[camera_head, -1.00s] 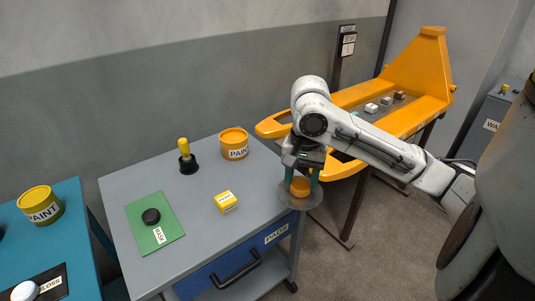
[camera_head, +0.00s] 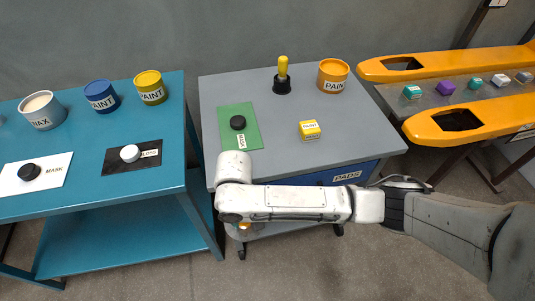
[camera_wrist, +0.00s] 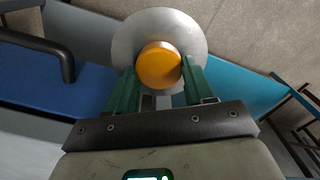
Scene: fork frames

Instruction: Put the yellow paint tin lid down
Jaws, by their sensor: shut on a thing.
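The lid (camera_wrist: 122,40) is a grey disc with a round orange-yellow knob (camera_wrist: 159,65). My gripper (camera_wrist: 160,78) is shut on the knob with its two green fingers, one on each side. In the head view my arm hides most of the gripper and lid; a bit of the orange knob (camera_head: 243,227) shows below the arm, at the front of the grey table. The yellow paint tin (camera_head: 152,94) stands upright at the back right of the teal table (camera_head: 95,225), away from the lid.
The teal table also holds a blue tin (camera_head: 102,97), a wax tin (camera_head: 42,112), a white mat (camera_head: 55,165) and a black mat (camera_head: 115,158). The grey table (camera_head: 226,89) holds an orange tin (camera_head: 333,77), a yellow-handled tool (camera_head: 283,75), a green mat (camera_head: 250,130) and a yellow box (camera_head: 310,130).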

